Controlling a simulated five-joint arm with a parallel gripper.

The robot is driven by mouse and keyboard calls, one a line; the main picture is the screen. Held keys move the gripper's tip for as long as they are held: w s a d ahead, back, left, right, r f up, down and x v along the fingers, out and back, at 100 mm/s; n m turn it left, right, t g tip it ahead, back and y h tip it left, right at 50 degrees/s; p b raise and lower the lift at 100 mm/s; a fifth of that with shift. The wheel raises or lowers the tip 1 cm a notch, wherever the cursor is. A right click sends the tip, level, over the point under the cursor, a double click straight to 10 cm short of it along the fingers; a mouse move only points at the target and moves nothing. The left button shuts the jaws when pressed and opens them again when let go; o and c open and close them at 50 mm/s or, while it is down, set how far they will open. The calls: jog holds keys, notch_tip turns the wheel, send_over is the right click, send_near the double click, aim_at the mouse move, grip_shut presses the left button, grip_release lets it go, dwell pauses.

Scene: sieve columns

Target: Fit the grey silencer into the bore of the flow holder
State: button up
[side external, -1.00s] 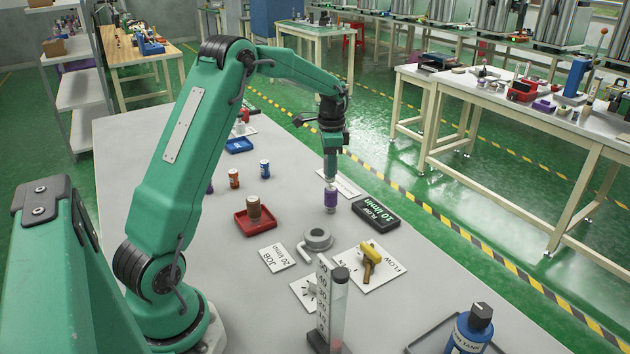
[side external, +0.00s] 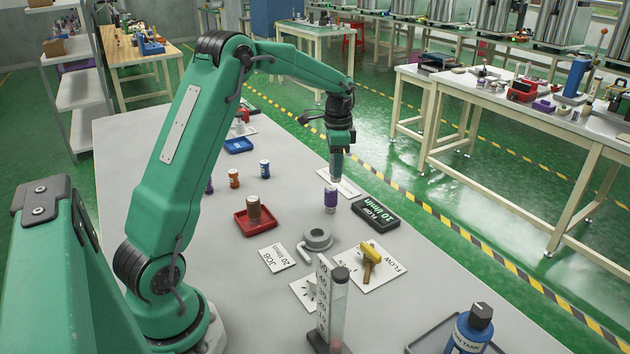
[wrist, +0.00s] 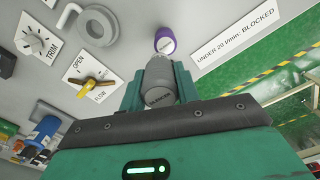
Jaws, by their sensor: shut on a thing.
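My gripper (side external: 336,174) is shut on a grey cylinder, the silencer (wrist: 158,82), which has lettering on its end. In the side view only its pale lower tip shows below the jaws. A grey ring with a round bore and a hooked side tube, which looks like the flow holder (side external: 317,238), stands on the table, nearer the camera and left of my gripper. It also shows at the upper left in the wrist view (wrist: 96,26). Its bore looks empty. The silencer is apart from it, above the table.
A purple cylinder (side external: 331,200) stands just below my gripper; it also shows past the silencer (wrist: 165,42). A black flow display (side external: 376,212), a yellow valve handle (side external: 370,256), a clear upright gauge (side external: 338,300) and a red tray (side external: 244,226) with a brown cylinder surround the ring.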

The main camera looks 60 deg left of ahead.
jog(key=shift+s+d+r, duration=0.15)
jog(key=shift+d, duration=0.5)
jog(key=s+d+n, duration=0.1)
jog(key=s+d, duration=1.2)
jog(key=d, duration=0.5)
jog(key=w+a+f, duration=0.1)
jog(key=a+f, duration=0.1)
jog(key=a, duration=0.2)
jog(key=w+a+f, duration=0.1)
jog(key=a+f, duration=0.1)
jog(key=a, duration=0.2)
jog(key=w+a+f, duration=0.1)
jog(key=a+f, duration=0.1)
jog(key=a, duration=0.2)
jog(key=shift+f, duration=0.1)
jog(key=shift+f, duration=0.1)
jog(key=shift+f, duration=1.9)
jog(key=shift+f, duration=0.15)
jog(key=o, duration=1)
